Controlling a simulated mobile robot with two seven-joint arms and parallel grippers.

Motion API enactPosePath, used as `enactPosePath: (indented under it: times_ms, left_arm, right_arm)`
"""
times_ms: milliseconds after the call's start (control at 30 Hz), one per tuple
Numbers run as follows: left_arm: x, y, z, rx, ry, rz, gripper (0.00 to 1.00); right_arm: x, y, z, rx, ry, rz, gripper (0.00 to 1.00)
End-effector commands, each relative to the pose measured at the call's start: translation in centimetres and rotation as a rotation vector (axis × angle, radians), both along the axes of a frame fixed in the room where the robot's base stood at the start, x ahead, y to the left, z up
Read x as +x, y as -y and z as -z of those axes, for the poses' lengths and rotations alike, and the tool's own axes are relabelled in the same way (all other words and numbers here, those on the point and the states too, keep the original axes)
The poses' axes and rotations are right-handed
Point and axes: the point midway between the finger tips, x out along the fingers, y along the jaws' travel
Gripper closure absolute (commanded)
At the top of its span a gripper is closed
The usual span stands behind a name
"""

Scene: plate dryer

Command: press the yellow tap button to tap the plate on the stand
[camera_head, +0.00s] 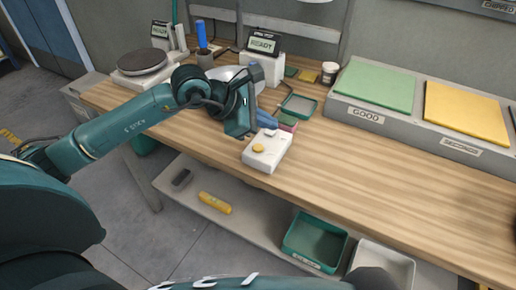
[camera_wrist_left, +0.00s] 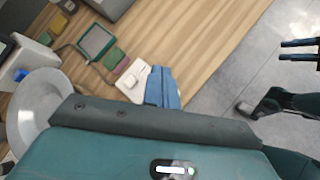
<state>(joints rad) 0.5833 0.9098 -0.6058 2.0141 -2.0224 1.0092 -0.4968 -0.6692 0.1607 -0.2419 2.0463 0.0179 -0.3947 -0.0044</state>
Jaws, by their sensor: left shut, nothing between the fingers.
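A white box with a round yellow button (camera_head: 258,148) sits near the front edge of the workbench. The white box (camera_wrist_left: 131,81) also shows in the left wrist view; its yellow button cannot be made out there. My left gripper (camera_head: 267,120) is shut and empty, its blue fingers just behind and above the box in the head view. In the left wrist view the blue fingers (camera_wrist_left: 163,88) overlap the edge of the box; contact cannot be told. A pale plate (camera_head: 226,73) is partly hidden behind my left wrist. The plate (camera_wrist_left: 42,100) shows more fully in the left wrist view; its stand is largely hidden.
A READY display (camera_head: 263,43) stands behind the plate. A green-rimmed tray (camera_head: 299,106) lies behind the box. A raised ledge with a green pad (camera_head: 376,85) and a yellow pad (camera_head: 465,112) is at right. The bench right of the box is clear. Bins (camera_head: 314,243) stand below.

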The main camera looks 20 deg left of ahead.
Motion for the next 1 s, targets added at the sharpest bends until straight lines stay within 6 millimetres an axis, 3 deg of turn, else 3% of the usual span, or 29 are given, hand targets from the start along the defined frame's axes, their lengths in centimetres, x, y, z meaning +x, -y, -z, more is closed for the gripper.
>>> enactPosePath:
  times_ms: [100, 233, 667, 1000]
  left_arm:
    - [1.2, -2.6, -0.8, 0.141, 0.062, -0.022, 1.0]
    - [1.7, -3.8, -1.2, 0.206, 0.089, -0.035, 1.0]
    - [1.7, -4.0, -1.1, 0.215, 0.092, -0.038, 1.0]
    - [1.7, -3.9, 1.6, 0.213, 0.089, -0.037, 1.0]
  right_arm:
    - [0.0, -0.1, 0.1, 0.002, 0.004, -0.001, 0.69]
    - [0.1, -0.1, -0.1, 0.003, 0.008, 0.0, 0.69]
    - [0.3, 0.1, -0.2, 0.001, 0.012, 0.002, 0.69]
    - [0.6, 0.0, 0.6, 0.003, 0.024, -0.002, 0.69]
